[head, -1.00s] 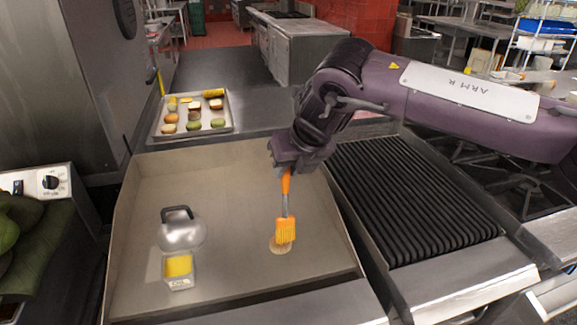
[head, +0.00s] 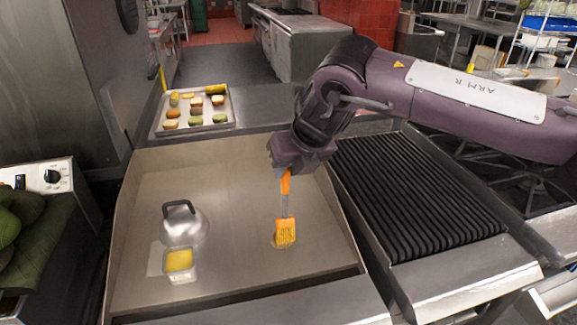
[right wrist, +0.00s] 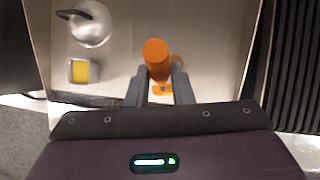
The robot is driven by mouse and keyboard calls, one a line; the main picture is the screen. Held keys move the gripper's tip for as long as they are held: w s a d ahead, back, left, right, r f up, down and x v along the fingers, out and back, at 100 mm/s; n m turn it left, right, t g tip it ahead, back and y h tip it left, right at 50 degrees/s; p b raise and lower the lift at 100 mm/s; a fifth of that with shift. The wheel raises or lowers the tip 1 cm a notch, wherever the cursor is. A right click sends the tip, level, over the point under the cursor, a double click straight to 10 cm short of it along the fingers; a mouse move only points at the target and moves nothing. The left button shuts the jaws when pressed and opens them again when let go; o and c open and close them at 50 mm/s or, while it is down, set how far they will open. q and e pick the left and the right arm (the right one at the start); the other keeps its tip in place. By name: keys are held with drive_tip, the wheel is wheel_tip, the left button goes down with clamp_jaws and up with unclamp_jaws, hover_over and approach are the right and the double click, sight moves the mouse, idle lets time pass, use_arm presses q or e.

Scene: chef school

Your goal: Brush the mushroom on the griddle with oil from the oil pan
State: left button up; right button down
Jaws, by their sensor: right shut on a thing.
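My right gripper (head: 286,168) is shut on an orange-handled brush and holds it upright, bristles down, over the griddle (head: 225,205). The brush (head: 285,232) has orange bristles, which cover most of the mushroom (head: 276,243) on the griddle; only a pale edge shows. I cannot tell how firmly they touch. The oil pan (head: 180,264), a small square metal pan with yellow oil, stands at the griddle's left front. The right wrist view shows the brush handle (right wrist: 156,58) between the fingers and the oil pan (right wrist: 81,71) to the left. My left gripper is not in view.
A domed metal lid with a black handle (head: 182,228) sits just behind the oil pan. A tray (head: 158,129) of several vegetables and breads lies beyond the griddle. A ribbed black grill (head: 420,190) is on the right. The griddle's middle is clear.

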drive_tip(key=shift+f, duration=0.4)
drive_tip(key=shift+w, duration=0.15)
idle(0.4)
drive_tip(key=shift+w+d+r, duration=0.1)
drive_tip(key=shift+w, duration=0.25)
drive_tip(key=shift+w+d+p, duration=0.25)
drive_tip(key=shift+w+p, duration=0.15)
drive_tip(key=shift+w, duration=0.3)
drive_tip(key=shift+f+b, duration=0.4)
drive_tip(key=shift+f, duration=0.4)
drive_tip(key=shift+s, duration=0.15)
drive_tip(key=shift+s+a+b, duration=0.15)
drive_tip(key=shift+s+a, duration=0.05)
drive_tip(key=shift+s, duration=0.35)
drive_tip(key=shift+s+a+b, duration=0.15)
drive_tip(key=shift+s, duration=0.35)
